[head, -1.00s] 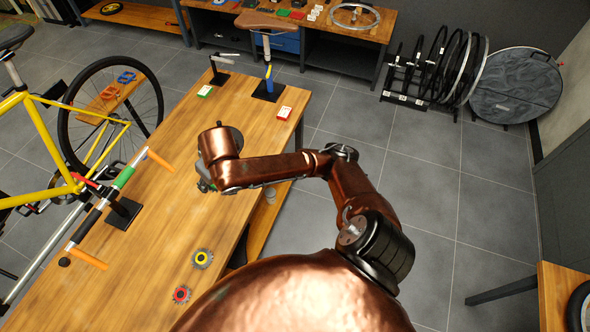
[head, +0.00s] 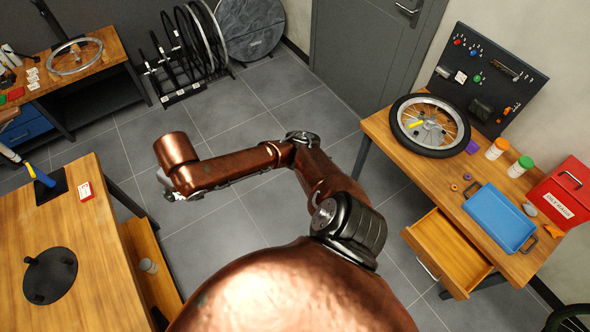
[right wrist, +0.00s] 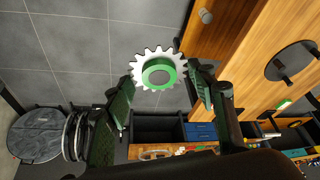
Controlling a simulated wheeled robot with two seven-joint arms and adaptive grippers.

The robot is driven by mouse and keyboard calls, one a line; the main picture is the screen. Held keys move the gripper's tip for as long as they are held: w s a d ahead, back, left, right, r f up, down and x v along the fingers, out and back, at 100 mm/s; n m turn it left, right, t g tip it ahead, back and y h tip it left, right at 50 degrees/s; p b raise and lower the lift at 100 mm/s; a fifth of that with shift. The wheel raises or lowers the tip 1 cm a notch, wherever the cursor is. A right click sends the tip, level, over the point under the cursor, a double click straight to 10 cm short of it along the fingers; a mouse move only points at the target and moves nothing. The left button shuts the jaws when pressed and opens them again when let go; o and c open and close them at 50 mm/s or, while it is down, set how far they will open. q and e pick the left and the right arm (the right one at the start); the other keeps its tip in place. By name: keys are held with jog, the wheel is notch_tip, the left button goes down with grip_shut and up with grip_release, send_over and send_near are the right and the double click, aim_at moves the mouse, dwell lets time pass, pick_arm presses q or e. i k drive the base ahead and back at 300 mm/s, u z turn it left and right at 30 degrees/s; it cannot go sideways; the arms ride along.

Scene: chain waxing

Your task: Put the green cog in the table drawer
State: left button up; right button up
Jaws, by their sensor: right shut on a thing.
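The green cog (right wrist: 158,72), a silver toothed ring with a green hub, is held between the fingertips of my right gripper (right wrist: 160,85) in the right wrist view. In the head view my right gripper (head: 172,194) is mostly hidden under its own wrist, above the floor between the two tables, and the cog cannot be made out there. The table drawer (head: 447,252) is pulled open under the right-hand wooden table (head: 385,122) and looks empty. It lies to the right of my right gripper. My left gripper is not in view.
The right-hand table bears a wheel (head: 430,125), a blue tray (head: 498,216), a red toolbox (head: 562,195) and two bottles. A pegboard (head: 488,78) stands behind. The left table (head: 20,222) holds a black round stand (head: 50,275). Grey floor (head: 225,225) between the tables is clear.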

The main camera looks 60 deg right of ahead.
aim_at(459, 258)
jog(key=z, duration=2.7)
jog(key=i, duration=0.85)
jog(key=z, duration=0.7)
